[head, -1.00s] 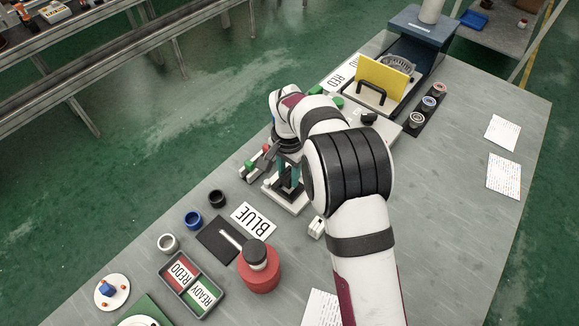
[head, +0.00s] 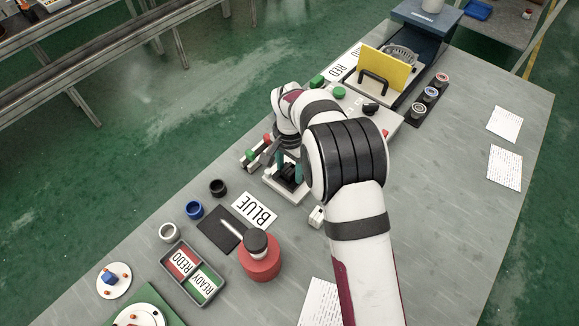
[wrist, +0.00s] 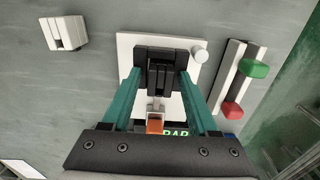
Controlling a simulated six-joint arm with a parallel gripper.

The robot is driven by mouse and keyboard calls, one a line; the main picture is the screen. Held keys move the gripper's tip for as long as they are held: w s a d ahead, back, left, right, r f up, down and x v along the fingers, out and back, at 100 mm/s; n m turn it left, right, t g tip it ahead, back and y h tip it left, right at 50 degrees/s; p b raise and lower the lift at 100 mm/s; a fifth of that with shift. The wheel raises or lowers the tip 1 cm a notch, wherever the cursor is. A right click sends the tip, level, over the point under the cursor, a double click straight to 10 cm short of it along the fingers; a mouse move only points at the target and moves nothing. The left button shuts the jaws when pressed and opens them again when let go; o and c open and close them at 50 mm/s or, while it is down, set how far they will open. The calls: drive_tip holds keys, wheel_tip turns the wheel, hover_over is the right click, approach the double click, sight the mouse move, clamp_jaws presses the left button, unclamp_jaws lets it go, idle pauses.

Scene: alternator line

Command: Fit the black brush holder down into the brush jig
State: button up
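The black brush holder (wrist: 160,78) sits at the brush jig, between my gripper's teal fingers, in the wrist view. It also shows in the head view (head: 288,172). The jig has a pale base plate (wrist: 125,45) with a white knob at one corner; in the head view its near edge shows (head: 275,188). A white and orange piece (wrist: 155,118) lies below the holder in the picture. How deep the holder sits is hard to tell.
A rail with a green and a red block (wrist: 252,68) stands right of the jig in the wrist view. A small white block (wrist: 64,33) is at left. The BLUE card (head: 255,209), dark mat and red pot (head: 260,262) lie nearer.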

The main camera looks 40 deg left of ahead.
sight(290, 169)
drive_tip(key=shift+o, duration=0.4)
wheel_tip(290, 169, up, 16)
drive_tip(key=f, duration=0.1)
drive_tip(key=w+d+r+m, duration=0.15)
drive_tip(key=d+r, duration=0.35)
drive_tip(key=d, duration=0.5)
drive_tip(key=s+d+r+m, duration=0.1)
drive_tip(key=s+d+r, duration=0.15)
drive_tip(key=d, duration=0.55)
drive_tip(key=s+d+r+m, duration=0.1)
drive_tip(key=s+d, duration=0.2)
drive_tip(key=d, duration=0.5)
drive_tip(key=s+d+f+m+y, duration=0.1)
drive_tip(key=s+d+f, duration=0.1)
drive_tip(key=s+d, duration=0.2)
drive_tip(key=s+d+f+m, duration=0.1)
drive_tip(key=s+d+f, duration=0.2)
drive_tip(key=s, duration=0.7)
drive_tip(key=d, duration=0.2)
drive_tip(key=shift+d+f+y, duration=0.25)
drive_tip(key=shift+d+y, duration=0.05)
drive_tip(key=shift+y, duration=0.1)
drive_tip(key=shift+c, duration=0.2)
